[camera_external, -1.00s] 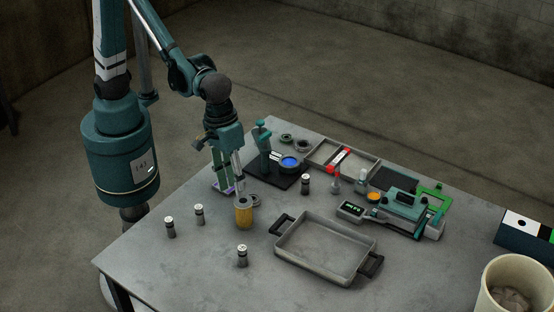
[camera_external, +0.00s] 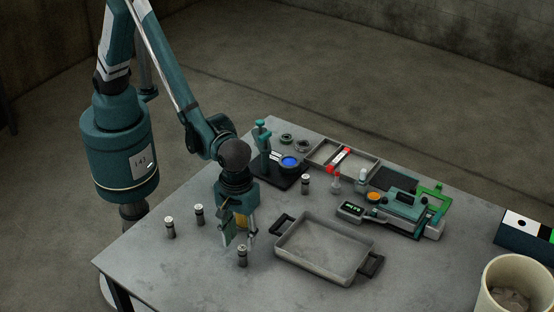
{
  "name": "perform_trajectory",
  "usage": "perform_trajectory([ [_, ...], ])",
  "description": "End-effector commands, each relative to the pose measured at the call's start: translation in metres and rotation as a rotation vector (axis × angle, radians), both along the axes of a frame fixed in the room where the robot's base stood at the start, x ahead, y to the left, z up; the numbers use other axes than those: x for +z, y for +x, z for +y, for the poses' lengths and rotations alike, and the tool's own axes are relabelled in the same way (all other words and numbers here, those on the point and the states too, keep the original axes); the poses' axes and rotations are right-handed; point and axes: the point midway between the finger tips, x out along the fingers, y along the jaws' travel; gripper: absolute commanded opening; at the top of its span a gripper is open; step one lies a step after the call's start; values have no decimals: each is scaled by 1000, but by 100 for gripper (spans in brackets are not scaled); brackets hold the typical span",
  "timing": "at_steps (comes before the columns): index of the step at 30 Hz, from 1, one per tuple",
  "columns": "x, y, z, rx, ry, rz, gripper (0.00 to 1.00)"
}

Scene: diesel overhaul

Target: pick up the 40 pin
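Several small dark cylinders with pale tops stand upright on the table: one at the front (camera_external: 242,256), two at the left (camera_external: 170,228) (camera_external: 199,215), and one near the black base plate (camera_external: 305,185). Their markings are too small to read, so I cannot tell which is the 40 pin. My gripper (camera_external: 239,240) points down with its fingers apart, just above and behind the front cylinder. I see nothing held between the fingers. Whether they reach around that cylinder's top is unclear.
A yellow cylinder (camera_external: 241,223) stands partly hidden behind my gripper. An empty grey tray with black handles (camera_external: 284,242) lies close on the right. A teal press-like stand (camera_external: 263,147), a teal device with a green display (camera_external: 403,205) and a divided tray (camera_external: 318,147) are farther back.

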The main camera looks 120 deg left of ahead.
Motion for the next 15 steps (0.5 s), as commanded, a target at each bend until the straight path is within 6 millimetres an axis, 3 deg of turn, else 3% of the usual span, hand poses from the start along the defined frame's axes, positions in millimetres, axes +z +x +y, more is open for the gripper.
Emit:
perform_trajectory([
  [15,-6,1,-1,7,1,2,34],
])
